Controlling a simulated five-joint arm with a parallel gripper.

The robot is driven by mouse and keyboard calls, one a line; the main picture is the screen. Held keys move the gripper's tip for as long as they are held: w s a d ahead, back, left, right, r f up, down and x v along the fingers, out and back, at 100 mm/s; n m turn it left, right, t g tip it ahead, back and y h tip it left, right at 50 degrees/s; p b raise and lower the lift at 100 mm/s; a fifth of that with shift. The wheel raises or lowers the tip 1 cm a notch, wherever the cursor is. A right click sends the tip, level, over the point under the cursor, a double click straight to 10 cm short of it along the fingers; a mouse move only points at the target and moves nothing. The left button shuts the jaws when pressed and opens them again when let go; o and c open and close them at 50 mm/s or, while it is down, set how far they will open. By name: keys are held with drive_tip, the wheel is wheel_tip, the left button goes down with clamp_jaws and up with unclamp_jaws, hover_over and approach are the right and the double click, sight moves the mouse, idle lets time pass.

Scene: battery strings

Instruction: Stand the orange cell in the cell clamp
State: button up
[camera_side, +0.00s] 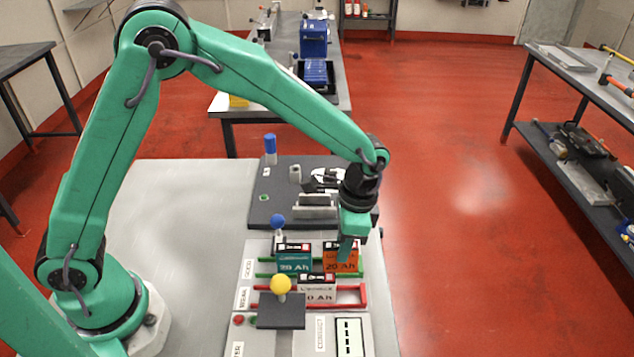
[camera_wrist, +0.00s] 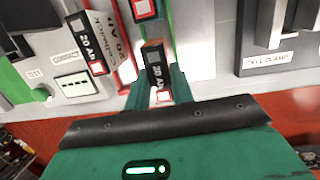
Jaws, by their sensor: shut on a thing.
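The orange cell (camera_side: 341,259), marked 20 Ah, stands upright at the right end of the green-railed row, beside a teal cell (camera_side: 293,261). My gripper (camera_side: 350,247) reaches down over it from above. In the wrist view the orange cell (camera_wrist: 154,62) shows its dark top between the two green fingers, and my gripper (camera_wrist: 158,85) is shut on it. I cannot tell whether its base is clear of the row. The cell clamp (camera_side: 315,207) is on the dark plate behind, partly hidden by my wrist. Its label (camera_wrist: 268,60) shows at right in the wrist view.
A pale cell (camera_side: 317,283) sits in the red-railed row (camera_side: 362,296) in front. A yellow-knobbed lever (camera_side: 281,284) and a blue-knobbed one (camera_side: 278,221) stand at the left of the rows. A blue-topped post (camera_side: 270,146) rises behind. The grey table at left is bare.

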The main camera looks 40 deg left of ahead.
drive_tip(key=shift+f, duration=0.25)
drive_tip(key=o, duration=1.1)
drive_tip(key=shift+c, duration=0.2)
drive_tip(key=shift+r, duration=0.1)
drive_tip(key=r, duration=0.4)
drive_tip(key=w+r, duration=0.1)
drive_tip(key=r, duration=0.2)
drive_tip(key=shift+d+r, duration=0.1)
drive_tip(key=shift+d, duration=0.15)
drive_tip(key=shift+r, duration=0.2)
